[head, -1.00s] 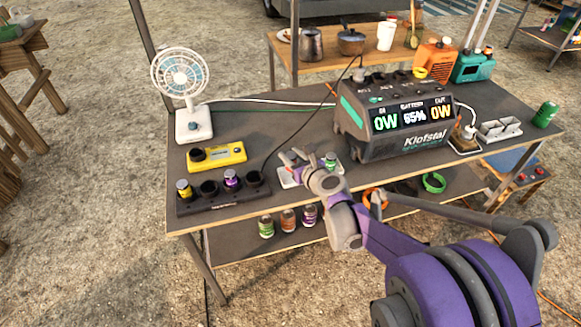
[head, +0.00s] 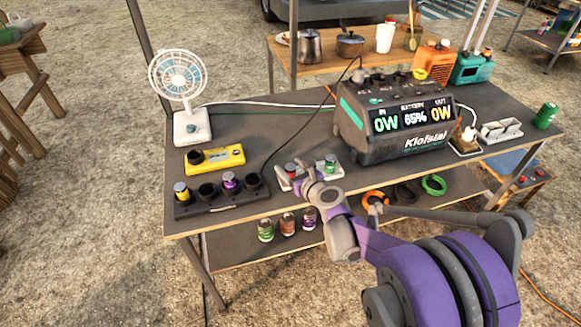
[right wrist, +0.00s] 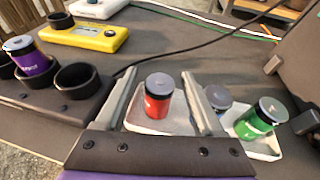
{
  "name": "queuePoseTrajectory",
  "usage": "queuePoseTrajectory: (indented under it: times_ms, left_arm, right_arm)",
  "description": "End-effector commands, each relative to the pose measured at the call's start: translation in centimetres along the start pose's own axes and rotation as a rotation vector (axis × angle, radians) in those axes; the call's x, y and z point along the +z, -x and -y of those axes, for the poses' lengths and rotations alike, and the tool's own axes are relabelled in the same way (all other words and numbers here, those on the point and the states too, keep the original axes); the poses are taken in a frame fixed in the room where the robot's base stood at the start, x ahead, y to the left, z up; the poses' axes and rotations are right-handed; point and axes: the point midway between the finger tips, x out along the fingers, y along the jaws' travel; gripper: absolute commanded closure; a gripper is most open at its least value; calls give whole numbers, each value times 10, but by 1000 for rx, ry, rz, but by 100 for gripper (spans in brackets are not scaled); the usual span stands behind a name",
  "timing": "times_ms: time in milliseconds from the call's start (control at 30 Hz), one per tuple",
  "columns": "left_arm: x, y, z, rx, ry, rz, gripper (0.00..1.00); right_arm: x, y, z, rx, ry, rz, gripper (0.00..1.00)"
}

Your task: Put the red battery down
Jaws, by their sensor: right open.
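The red battery (right wrist: 158,97) stands upright on a white tray (right wrist: 143,125) in the right wrist view, between the two spread fingers of my right gripper (right wrist: 158,76). There is a visible gap on either side of it. In the head view the red battery (head: 291,169) shows at the tips of my right gripper (head: 292,177), at the front of the table. A grey-topped item (right wrist: 218,97) is partly hidden behind the right finger. My left gripper is not in view.
A dark charger rack (head: 222,207) with yellow and purple batteries stands to the left, a yellow device (head: 218,158) behind it. A large power station (head: 395,125) stands to the right. A fan (head: 185,100) stands at the back left. A black cable runs behind the tray.

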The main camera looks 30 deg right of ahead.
Motion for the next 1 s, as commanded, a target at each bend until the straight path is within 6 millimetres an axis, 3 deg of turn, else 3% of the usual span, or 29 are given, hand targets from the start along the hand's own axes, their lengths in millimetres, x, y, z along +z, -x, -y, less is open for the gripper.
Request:
queuePoseTrajectory:
  times_ms: [233, 700, 1000]
  left_arm:
    - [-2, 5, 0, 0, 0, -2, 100]
    - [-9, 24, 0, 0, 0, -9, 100]
    - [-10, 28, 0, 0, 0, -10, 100]
  right_arm:
    - [4, 7, 0, -1, 0, 0, 30]
    - [5, 100, 1, -3, 0, 1, 30]
    - [3, 122, 0, 1, 4, -1, 30]
